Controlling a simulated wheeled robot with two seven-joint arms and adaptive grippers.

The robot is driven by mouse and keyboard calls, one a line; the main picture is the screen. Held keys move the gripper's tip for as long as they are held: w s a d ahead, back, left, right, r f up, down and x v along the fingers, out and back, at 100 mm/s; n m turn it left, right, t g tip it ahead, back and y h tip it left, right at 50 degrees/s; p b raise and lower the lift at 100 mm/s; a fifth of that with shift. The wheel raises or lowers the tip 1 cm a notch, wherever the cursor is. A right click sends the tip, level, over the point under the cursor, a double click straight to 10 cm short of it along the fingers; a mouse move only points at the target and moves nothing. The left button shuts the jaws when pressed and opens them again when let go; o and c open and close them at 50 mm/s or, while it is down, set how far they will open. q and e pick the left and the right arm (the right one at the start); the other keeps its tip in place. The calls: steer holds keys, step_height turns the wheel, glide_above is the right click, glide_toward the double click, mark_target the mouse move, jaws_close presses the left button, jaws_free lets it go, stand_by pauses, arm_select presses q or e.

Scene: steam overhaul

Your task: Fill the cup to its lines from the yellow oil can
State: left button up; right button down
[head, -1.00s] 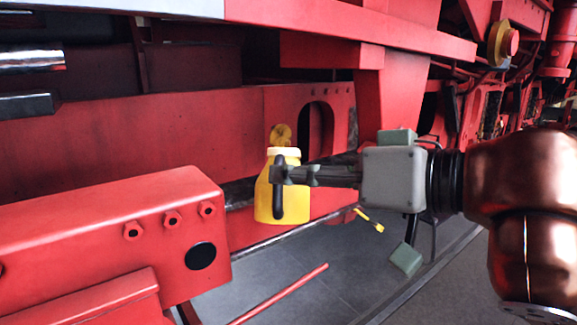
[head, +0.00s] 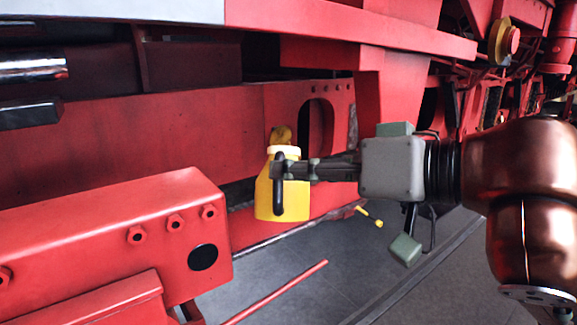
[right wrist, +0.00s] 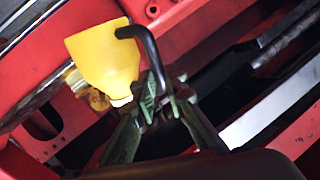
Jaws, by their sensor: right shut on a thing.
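The yellow oil can (head: 264,192) has a pale neck and a dark handle. In the head view it hangs upright in mid-air in front of the red frame. My right gripper (head: 284,171) comes in from the right and is shut on the can's dark handle. In the right wrist view the can (right wrist: 105,58) is at the upper left, and my right gripper's fingers (right wrist: 160,95) close around the handle. A small brass-coloured round part (head: 282,134) shows just above the can's neck; I cannot tell whether it is the cup. No fill lines can be made out. My left gripper is out of view.
A red box-shaped beam with several nuts (head: 130,220) stands at the lower left. A red ledge (head: 350,32) runs across the top. A thin red rod (head: 280,290) crosses the grey floor below. Open space lies under the can.

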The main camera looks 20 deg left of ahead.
steer(key=shift+w+r+p, duration=0.1)
steer(key=shift+r+p, duration=0.45)
steer(key=shift+w+r+m+p, duration=0.15)
steer(key=shift+r+m+p, duration=0.15)
steer(key=shift+r+p, duration=0.55)
steer(key=shift+f, duration=0.2)
stand_by(4.8)
steer(key=shift+r+p, duration=0.15)
steer(key=shift+p, duration=0.15)
steer(key=shift+w+r+g+h+p, duration=0.15)
steer(key=shift+r+g+h+p, duration=0.2)
steer(key=shift+r+p, duration=0.3)
steer(key=shift+f, duration=0.15)
stand_by(0.5)
